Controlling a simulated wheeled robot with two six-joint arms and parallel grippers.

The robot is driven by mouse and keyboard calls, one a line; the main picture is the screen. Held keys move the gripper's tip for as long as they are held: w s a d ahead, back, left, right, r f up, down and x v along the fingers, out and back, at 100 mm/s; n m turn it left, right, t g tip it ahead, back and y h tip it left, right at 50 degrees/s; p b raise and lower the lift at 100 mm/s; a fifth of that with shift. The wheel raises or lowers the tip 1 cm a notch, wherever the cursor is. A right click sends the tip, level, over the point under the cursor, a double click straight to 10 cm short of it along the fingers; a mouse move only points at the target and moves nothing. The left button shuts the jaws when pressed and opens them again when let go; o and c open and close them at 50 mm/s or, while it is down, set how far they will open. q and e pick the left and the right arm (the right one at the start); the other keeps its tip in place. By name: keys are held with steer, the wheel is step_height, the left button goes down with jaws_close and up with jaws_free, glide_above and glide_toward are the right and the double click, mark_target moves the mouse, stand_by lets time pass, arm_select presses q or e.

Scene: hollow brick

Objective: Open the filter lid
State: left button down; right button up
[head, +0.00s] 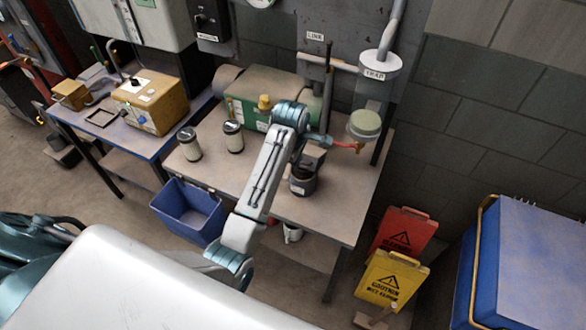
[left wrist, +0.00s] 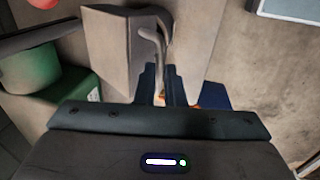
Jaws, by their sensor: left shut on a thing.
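My left gripper (head: 310,153) is over the right part of the workbench, above a dark canister (head: 303,184) standing there. In the left wrist view its two dark fingers (left wrist: 161,85) are close together, shut on a thin handle; a bent grey bar (left wrist: 151,43) runs up from between them. A grey-brown box shape (left wrist: 112,50) is just beyond the fingers. The gripped part and its joint to the lid are mostly hidden. A cup with a pale green top (head: 365,122) hangs right of the gripper. My right gripper is out of view.
Two dark-topped canisters (head: 189,144) (head: 232,136) and a green machine (head: 272,98) are on the workbench (head: 345,205). A blue bin (head: 188,210) stands below its front. Red and yellow caution signs (head: 392,280) stand on the floor at right.

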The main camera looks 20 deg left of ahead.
arm_select(q)
steer(key=shift+w+d+r, duration=0.1)
steer(key=shift+w+r, duration=0.45)
steer(key=shift+w, duration=0.3)
